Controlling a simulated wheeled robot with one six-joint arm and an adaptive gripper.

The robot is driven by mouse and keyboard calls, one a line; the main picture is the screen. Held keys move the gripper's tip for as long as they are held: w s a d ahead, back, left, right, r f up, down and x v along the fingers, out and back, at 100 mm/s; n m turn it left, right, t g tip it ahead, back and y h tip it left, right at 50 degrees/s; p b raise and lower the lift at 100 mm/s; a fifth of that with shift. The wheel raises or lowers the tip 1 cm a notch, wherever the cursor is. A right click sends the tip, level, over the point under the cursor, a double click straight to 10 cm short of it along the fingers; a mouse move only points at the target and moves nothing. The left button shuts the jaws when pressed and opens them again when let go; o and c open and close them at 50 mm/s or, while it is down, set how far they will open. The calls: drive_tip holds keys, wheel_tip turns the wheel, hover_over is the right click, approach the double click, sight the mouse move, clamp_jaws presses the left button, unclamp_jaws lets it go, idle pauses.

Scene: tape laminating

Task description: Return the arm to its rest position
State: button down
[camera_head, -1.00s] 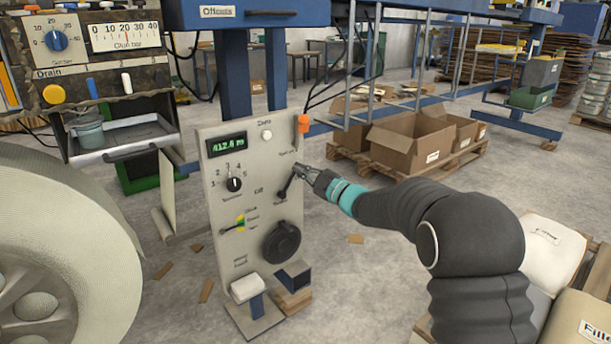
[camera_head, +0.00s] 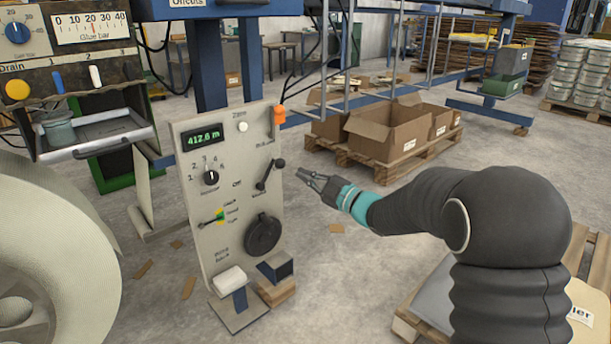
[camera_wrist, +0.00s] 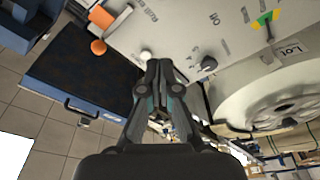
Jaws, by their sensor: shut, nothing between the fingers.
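My gripper (camera_head: 311,178) is at the end of my dark arm, to the right of the light control panel (camera_head: 196,262). It is apart from the panel's black lever (camera_head: 268,175), with a gap between them. The lever slants up to the right. In the wrist view my gripper (camera_wrist: 160,88) is shut and empty, its fingers together. The panel (camera_wrist: 180,30) fills the upper part of that view. The panel's display (camera_head: 204,138) reads about 412.6 m.
A large pale roll (camera_head: 60,240) stands at the left. Open cardboard boxes (camera_head: 385,140) sit on a pallet behind my gripper. Another pallet (camera_head: 405,325) is beside my arm at the lower right. The floor between panel and arm is mostly clear.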

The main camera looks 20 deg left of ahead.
drive_tip(key=w+d+f+m+t+h, duration=0.3)
drive_tip(key=w+d+f+m+h, duration=0.2)
drive_tip(key=d+f+m+h, duration=0.5)
drive_tip(key=s+d+f+m+g+h+p, duration=0.1)
drive_tip(key=s+d+m+h, duration=0.1)
drive_tip(key=s+d+h, duration=0.3)
drive_tip(key=s+d+f+m+g+h, duration=0.1)
drive_tip(key=s+d+m, duration=0.15)
drive_tip(key=d, duration=0.45)
drive_tip(key=s+d+r+m+g+h+p, duration=0.1)
drive_tip(key=s+d+r+m+g, duration=0.15)
drive_tip(key=s+d, duration=0.55)
drive_tip(key=s+d+r+m+g+h+p, duration=0.1)
drive_tip(key=s+d+r+m+g, duration=0.15)
drive_tip(key=s, duration=0.85)
drive_tip(key=s+d+r+m+t+p, duration=0.1)
drive_tip(key=s+d+r+m, duration=0.1)
drive_tip(key=s+r, duration=0.2)
drive_tip(key=s+d+r+m+t+p, duration=0.1)
drive_tip(key=s+r, duration=0.4)
drive_tip(key=s, duration=0.5)
drive_tip(key=shift+s+d+r+m+p, duration=0.35)
drive_tip(key=shift+d+m+p, duration=0.35)
drive_tip(key=shift+d, duration=0.35)
